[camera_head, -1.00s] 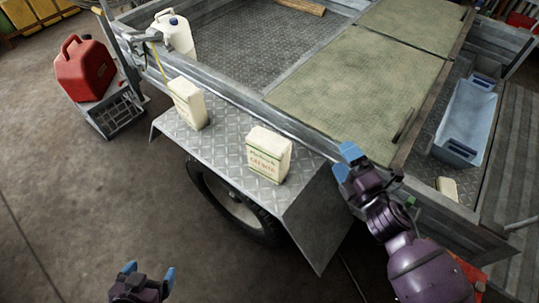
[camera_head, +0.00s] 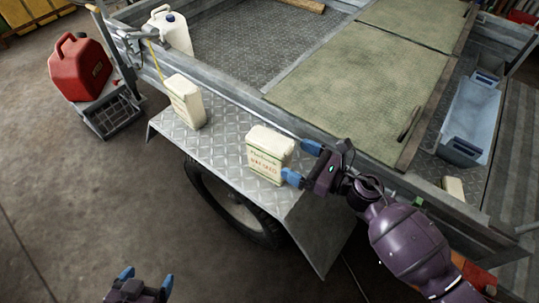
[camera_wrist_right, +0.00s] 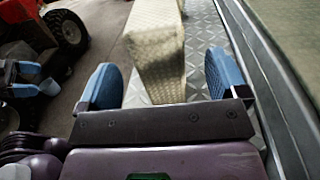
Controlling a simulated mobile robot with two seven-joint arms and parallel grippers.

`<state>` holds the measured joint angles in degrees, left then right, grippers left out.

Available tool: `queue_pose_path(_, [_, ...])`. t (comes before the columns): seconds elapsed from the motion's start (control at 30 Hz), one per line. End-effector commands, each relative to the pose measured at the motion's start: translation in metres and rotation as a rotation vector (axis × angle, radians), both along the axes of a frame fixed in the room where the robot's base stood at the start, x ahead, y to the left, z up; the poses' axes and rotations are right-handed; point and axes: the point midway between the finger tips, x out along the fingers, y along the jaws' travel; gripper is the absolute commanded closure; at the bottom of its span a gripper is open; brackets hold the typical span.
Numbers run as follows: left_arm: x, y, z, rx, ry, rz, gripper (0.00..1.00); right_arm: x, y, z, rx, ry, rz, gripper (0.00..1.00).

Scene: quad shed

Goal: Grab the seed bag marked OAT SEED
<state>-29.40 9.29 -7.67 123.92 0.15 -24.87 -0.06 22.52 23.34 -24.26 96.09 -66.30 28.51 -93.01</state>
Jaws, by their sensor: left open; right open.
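A cream seed bag (camera_head: 268,150) stands upright on the right part of the metal fender. Its front has small green and red print that is too blurred to read surely. A second cream bag (camera_head: 184,102) stands further left on the fender, its print unreadable. My right gripper (camera_head: 301,163) is open just right of the nearer bag, fingers pointing at it. In the right wrist view the bag (camera_wrist_right: 158,50) lies ahead between the two blue fingers, apart from the palm. My left gripper (camera_head: 147,281) is open and empty, low over the floor.
The fender (camera_head: 226,143) joins the trailer's side wall, close behind the bags. A white jug (camera_head: 172,33) and red fuel can (camera_head: 80,68) are at left. A blue-grey tray (camera_head: 468,118) and a partly hidden cream object (camera_head: 453,188) are at right. Floor at lower left is clear.

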Motion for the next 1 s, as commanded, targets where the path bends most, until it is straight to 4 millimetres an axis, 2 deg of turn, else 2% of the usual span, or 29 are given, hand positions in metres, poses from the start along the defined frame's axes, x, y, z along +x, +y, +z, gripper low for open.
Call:
queue_pose_path(0.1, [0.0,0.0,-0.001,0.0,0.001,0.0,0.13,0.005,0.01,0.0,0.001,0.001,0.001,0.08])
queue_pose_path(0.37, [0.0,-0.001,-0.001,-0.003,0.0,-0.002,0.13,0.011,0.021,0.001,0.002,0.001,-0.001,0.08])
queue_pose_path(0.7, [0.0,-0.002,-0.001,-0.004,0.0,0.0,0.13,0.031,0.057,0.002,0.001,0.004,-0.001,0.08])
queue_pose_path(0.93, [0.0,-0.002,-0.001,-0.005,0.0,0.0,0.13,0.031,0.058,0.002,0.001,0.004,-0.002,0.08])
queue_pose_path(1.0, [0.0,-0.002,-0.001,-0.005,0.0,0.0,0.13,0.031,0.058,0.002,0.001,0.004,-0.002,0.19])
